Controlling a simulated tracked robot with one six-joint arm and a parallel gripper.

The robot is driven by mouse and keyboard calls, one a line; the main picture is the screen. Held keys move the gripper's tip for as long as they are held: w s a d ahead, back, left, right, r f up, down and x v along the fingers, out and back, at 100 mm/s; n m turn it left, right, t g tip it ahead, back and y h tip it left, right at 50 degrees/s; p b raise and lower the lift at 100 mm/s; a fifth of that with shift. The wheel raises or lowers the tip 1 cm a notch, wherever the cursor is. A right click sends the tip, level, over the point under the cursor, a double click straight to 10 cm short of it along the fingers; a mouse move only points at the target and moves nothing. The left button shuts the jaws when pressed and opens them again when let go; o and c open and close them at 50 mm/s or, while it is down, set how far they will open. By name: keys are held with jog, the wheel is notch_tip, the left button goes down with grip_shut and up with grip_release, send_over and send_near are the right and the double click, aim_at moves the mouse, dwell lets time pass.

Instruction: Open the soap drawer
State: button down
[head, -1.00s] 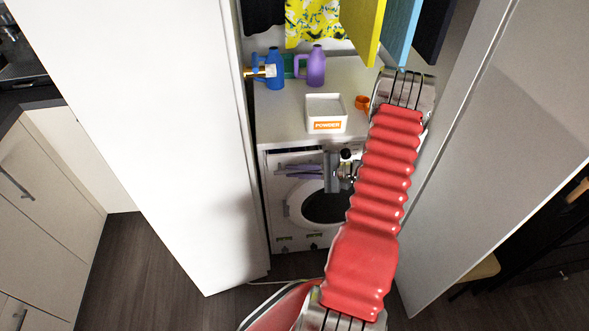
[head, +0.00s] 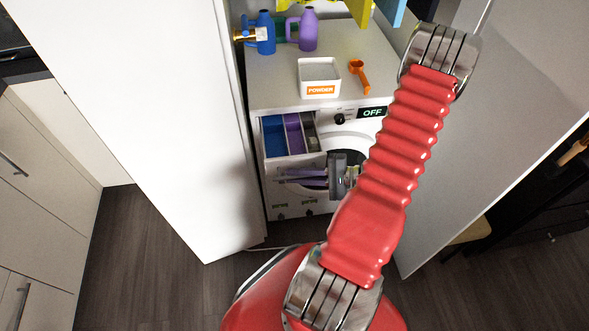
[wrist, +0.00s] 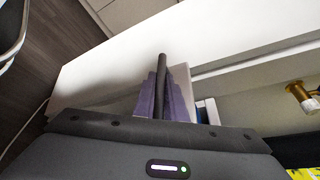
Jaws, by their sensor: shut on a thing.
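The soap drawer (head: 270,138) sticks out of the top left of the white washing machine (head: 290,197). Its blue, purple and grey compartments show from above. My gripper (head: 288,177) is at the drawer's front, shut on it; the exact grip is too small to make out. In the wrist view, my gripper's purple-grey fingers (wrist: 160,95) reach to the white drawer front, and a bit of blue compartment shows to their right.
On the top stand a white powder box (head: 319,79), an orange scoop (head: 359,75), a blue bottle (head: 265,34) and a purple bottle (head: 304,31). White wardrobe doors (head: 150,120) flank the machine left and right. Dark floor (head: 140,240) is clear in front.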

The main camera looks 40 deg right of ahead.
jog(key=c, duration=1.8)
grip_release()
jog(key=shift+s, duration=0.1)
jog(key=v, duration=1.3)
jog(key=shift+s+d+r, duration=0.1)
jog(key=shift+s+d, duration=0.1)
jog(key=shift+s, duration=0.1)
